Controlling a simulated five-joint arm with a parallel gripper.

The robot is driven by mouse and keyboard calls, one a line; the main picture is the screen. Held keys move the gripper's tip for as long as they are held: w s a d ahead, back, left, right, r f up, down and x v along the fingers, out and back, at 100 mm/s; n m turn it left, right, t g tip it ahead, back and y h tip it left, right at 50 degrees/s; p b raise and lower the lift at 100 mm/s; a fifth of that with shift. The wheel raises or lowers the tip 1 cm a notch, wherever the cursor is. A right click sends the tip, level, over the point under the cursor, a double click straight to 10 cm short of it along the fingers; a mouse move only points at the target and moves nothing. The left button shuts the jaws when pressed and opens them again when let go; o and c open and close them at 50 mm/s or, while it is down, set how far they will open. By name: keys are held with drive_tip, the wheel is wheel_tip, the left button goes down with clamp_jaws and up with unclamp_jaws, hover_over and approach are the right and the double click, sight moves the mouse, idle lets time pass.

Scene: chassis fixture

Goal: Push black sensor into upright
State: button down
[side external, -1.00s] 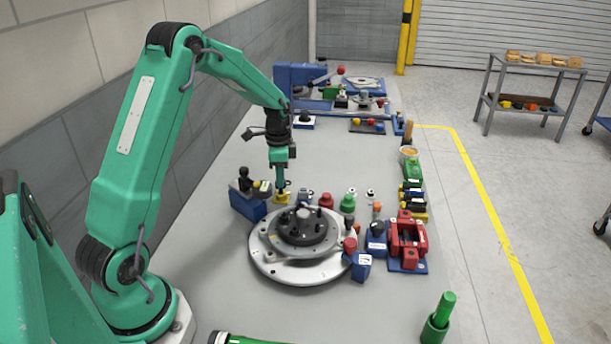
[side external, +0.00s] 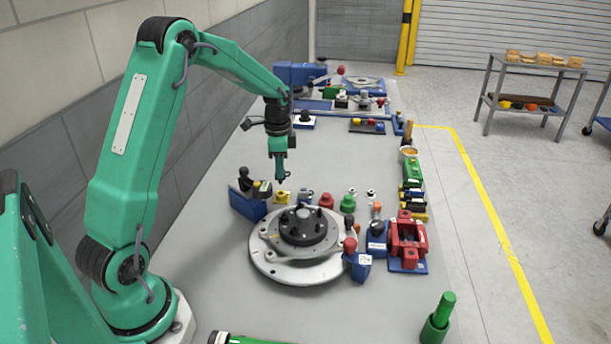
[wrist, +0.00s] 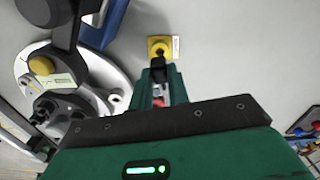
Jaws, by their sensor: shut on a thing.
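My gripper (side external: 280,178) points straight down above a small yellow block (side external: 283,197), clear of it. Its jaws are shut on a small black piece, likely the black sensor (wrist: 158,70), seen between the fingertips in the wrist view. The yellow block (wrist: 158,47) shows just beyond the piece, with a dark centre. A blue fixture (side external: 247,207) with a dark standing part (side external: 245,180) is to the left of the gripper. It may be the upright, but I cannot tell for sure. The jaws hide much of the piece.
A round grey turntable (side external: 285,272) with a dark hub stands in front of the gripper. Red (side external: 326,201) and green (side external: 348,204) knobs stand right of the yellow block. A red and blue fixture (side external: 407,240) is further right.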

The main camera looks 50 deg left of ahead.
drive_tip(key=s+d+r, duration=0.1)
drive_tip(key=d+r, duration=0.5)
drive_tip(key=d, duration=0.5)
drive_tip(key=shift+d+r, duration=0.15)
drive_tip(key=shift+f, duration=2.25)
drive_tip(key=shift+f, duration=0.25)
drive_tip(key=shift+f, duration=0.5)
drive_tip(key=shift+f, duration=0.9)
idle(0.5)
